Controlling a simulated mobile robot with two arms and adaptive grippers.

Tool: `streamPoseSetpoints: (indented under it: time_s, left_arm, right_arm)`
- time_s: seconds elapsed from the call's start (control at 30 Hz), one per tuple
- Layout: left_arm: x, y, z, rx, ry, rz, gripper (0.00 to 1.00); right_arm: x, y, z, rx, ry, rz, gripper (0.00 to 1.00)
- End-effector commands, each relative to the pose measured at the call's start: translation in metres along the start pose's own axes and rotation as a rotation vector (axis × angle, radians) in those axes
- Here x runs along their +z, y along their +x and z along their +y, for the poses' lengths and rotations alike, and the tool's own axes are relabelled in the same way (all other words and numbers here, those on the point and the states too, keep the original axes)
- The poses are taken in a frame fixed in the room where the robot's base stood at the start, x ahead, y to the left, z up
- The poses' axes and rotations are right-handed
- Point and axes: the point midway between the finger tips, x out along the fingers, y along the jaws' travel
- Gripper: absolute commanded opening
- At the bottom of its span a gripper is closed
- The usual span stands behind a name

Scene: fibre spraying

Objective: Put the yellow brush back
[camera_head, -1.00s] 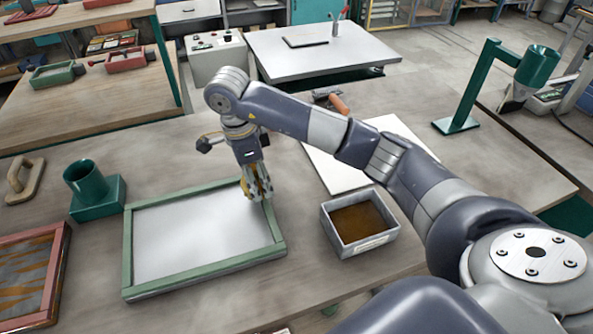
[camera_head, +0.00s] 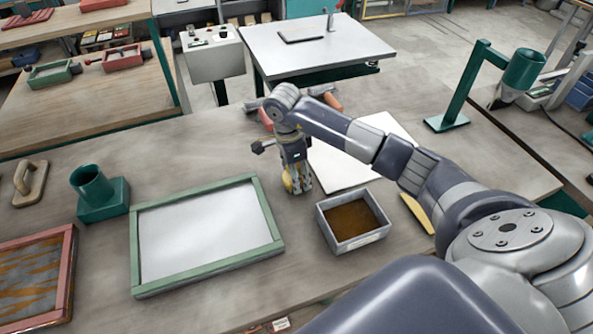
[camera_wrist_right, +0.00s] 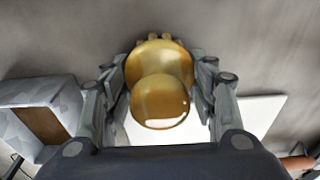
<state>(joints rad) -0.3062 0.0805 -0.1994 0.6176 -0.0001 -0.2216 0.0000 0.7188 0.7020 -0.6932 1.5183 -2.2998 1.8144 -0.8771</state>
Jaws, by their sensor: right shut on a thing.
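My right gripper (camera_head: 298,187) is shut on the yellow brush (camera_head: 288,183), between the green-framed panel and the grey box. In the right wrist view my right gripper (camera_wrist_right: 160,100) has its fingers on both sides of the brush's glossy, rounded yellow part (camera_wrist_right: 160,85). A green cup on a block (camera_head: 95,188) stands at the left of the table. I cannot tell which one belongs to the brush. My left gripper is out of view.
The green-framed panel (camera_head: 272,217) lies at front centre. A grey box (camera_head: 357,243) with brown contents stands right of it, near a yellow strip (camera_head: 418,213). A white sheet (camera_head: 340,168) lies behind the box. A wooden-handled float (camera_head: 30,183) lies at far left.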

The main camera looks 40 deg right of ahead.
Motion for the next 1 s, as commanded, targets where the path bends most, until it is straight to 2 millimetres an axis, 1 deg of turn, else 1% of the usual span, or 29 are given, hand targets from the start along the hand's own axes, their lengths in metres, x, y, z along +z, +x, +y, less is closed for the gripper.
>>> streamPoseSetpoints:
  time_s: [0.23, 0.27, 0.3, 0.33, 0.5, 0.67, 0.77, 0.8, 0.87, 1.0]
  left_arm:
    - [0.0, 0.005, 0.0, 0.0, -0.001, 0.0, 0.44]
    - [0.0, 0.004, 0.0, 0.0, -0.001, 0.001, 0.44]
    - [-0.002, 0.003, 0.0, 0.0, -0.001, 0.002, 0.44]
    - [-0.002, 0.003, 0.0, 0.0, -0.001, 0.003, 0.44]
    - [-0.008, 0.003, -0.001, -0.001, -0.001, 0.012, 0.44]
    - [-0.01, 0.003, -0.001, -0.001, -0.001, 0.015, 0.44]
    - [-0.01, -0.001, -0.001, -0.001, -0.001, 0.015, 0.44]
    - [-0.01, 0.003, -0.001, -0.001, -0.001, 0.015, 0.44]
    - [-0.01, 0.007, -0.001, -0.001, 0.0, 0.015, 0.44]
    - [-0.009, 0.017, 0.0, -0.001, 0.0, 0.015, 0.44]
  right_arm:
    - [0.0, 0.004, 0.0, -0.001, 0.0, 0.001, 0.31]
    - [0.0, 0.002, 0.0, -0.001, 0.0, 0.001, 0.6]
    - [0.0, 0.002, 0.0, -0.001, 0.0, 0.0, 0.69]
    - [0.0, 0.002, 0.0, 0.0, 0.0, 0.001, 0.73]
    - [0.0, 0.002, 0.0, 0.0, 0.0, 0.0, 0.73]
    - [0.0, 0.002, 0.0, 0.0, 0.0, 0.0, 0.73]
    - [0.0, -0.002, 0.0, 0.0, 0.0, 0.0, 0.73]
    - [0.0, -0.004, -0.001, -0.003, 0.0, 0.0, 0.73]
    - [0.0, -0.011, -0.001, -0.004, -0.001, -0.001, 0.73]
    - [0.0, -0.039, -0.002, -0.007, -0.001, 0.0, 0.73]
